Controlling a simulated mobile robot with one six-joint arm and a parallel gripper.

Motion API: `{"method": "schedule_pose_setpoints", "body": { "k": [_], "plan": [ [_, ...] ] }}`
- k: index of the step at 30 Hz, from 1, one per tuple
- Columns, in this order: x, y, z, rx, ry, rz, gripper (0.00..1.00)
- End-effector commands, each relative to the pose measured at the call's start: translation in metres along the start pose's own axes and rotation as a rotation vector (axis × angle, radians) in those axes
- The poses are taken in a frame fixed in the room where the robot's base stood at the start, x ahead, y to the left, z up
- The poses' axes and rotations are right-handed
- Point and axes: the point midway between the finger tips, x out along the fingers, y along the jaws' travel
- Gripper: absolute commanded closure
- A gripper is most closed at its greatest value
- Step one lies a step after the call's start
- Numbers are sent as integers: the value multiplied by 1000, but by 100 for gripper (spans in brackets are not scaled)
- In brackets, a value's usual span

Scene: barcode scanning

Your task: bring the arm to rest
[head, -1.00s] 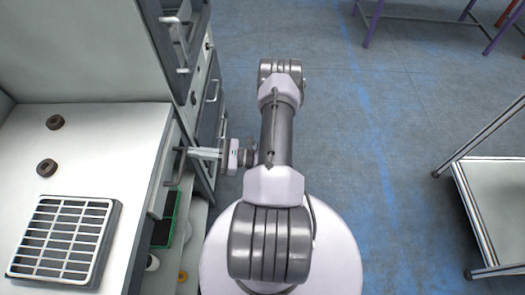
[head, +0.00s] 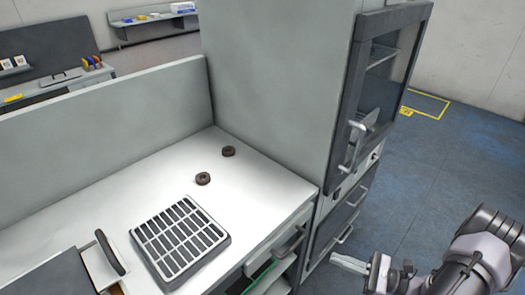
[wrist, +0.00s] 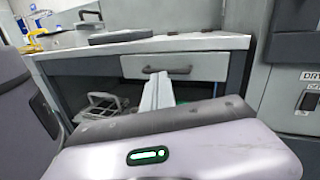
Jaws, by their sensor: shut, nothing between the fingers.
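My gripper (head: 348,262) is at the lower right in the head view, in front of the cabinet and beside the bench's drawer side. Its fingers are together with nothing between them. In the wrist view the closed fingers (wrist: 157,92) point toward the bench's drawer (wrist: 175,67). My arm (head: 470,262) is partly cut off at the lower right corner of the head view.
A white bench top (head: 262,190) holds a grey slotted rack (head: 152,254) and two dark round pieces, one nearer (head: 203,179) and one farther (head: 228,151). A tall cabinet (head: 280,70) with a glass-door unit stands behind. Blue floor (head: 425,180) is clear to the right.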

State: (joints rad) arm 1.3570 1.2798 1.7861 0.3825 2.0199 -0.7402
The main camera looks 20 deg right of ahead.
Motion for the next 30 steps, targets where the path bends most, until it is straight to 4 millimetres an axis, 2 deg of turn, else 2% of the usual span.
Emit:
{"method": "schedule_pose_setpoints", "body": {
  "k": [1, 3, 6, 10, 12, 15, 18, 21, 24, 30],
  "plan": [
    [28, 0, 33, -69, 73, 170, 100],
    [64, 14, 74, -177, 190, 414, 100],
    [106, 46, 126, -372, 360, 717, 100],
    [139, 94, 183, -708, 566, 1014, 100],
    [148, 120, 210, -926, 657, 1117, 100],
    [156, 150, 243, -1258, 748, 1178, 100],
    [158, 170, 267, -1544, 782, 1156, 100],
    [160, 182, 283, -1731, 782, 1104, 100],
    [160, 187, 290, -1815, 777, 1070, 100],
    [160, 187, 291, -1826, 777, 1065, 100]
  ]
}}
